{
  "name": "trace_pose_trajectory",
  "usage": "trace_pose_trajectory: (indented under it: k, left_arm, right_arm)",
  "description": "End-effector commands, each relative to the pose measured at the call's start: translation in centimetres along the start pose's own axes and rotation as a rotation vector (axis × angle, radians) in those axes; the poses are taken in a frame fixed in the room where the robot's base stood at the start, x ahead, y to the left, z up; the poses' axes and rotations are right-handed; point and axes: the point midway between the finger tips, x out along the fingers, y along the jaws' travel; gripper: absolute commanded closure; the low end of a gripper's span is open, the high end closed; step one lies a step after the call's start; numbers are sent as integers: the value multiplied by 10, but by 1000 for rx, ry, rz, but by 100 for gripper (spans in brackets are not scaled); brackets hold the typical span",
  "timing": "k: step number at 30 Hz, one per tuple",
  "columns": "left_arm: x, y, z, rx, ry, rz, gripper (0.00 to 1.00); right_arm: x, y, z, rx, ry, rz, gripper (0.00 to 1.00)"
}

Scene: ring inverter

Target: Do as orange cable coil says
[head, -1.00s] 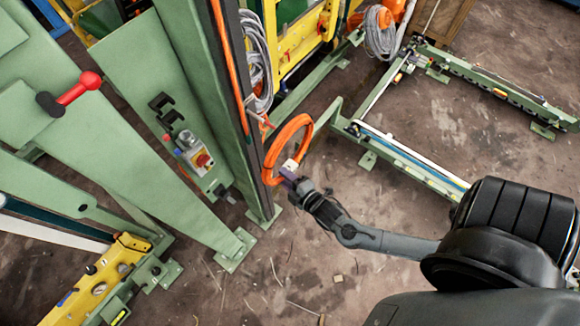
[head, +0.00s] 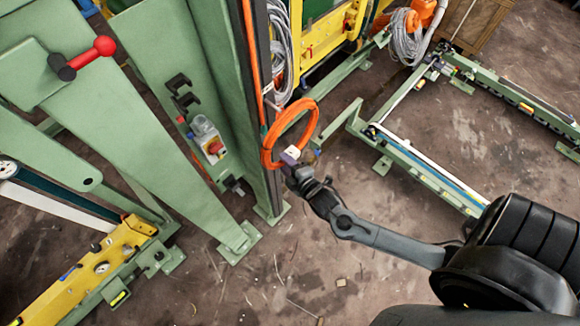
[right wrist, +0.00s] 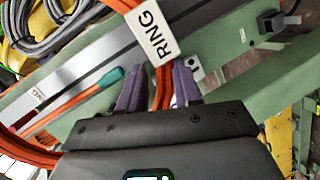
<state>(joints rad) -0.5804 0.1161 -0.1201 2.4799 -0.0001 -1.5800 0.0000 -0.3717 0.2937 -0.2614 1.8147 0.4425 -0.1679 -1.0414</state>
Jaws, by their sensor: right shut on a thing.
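The orange cable coil (head: 314,117) is a ring of cable beside the tall green post (head: 223,77). It carries a white tag that reads "RING" in the right wrist view (right wrist: 155,30). My right gripper (head: 293,158) is at the coil's lower edge. In the right wrist view the purple fingers (right wrist: 160,88) are shut on the orange cable just below the tag. From the head view I cannot tell whether the coil touches the post or hangs from it. My left gripper is not in view.
A lever with a red knob (head: 104,46) and a switch box with a red button (head: 214,147) sit on green frames at left. Grey cable coils (head: 407,45) hang at the back. A low green floor frame (head: 430,168) lies right of the coil.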

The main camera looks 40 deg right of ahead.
Motion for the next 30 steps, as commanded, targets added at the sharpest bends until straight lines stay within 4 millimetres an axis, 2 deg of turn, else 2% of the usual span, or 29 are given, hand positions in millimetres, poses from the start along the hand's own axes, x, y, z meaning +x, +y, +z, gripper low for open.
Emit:
trace_pose_trajectory:
  k: [30]
  left_arm:
    - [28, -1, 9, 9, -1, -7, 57]
  right_arm:
    - [50, 10, -14, 1, 2, 7, 100]
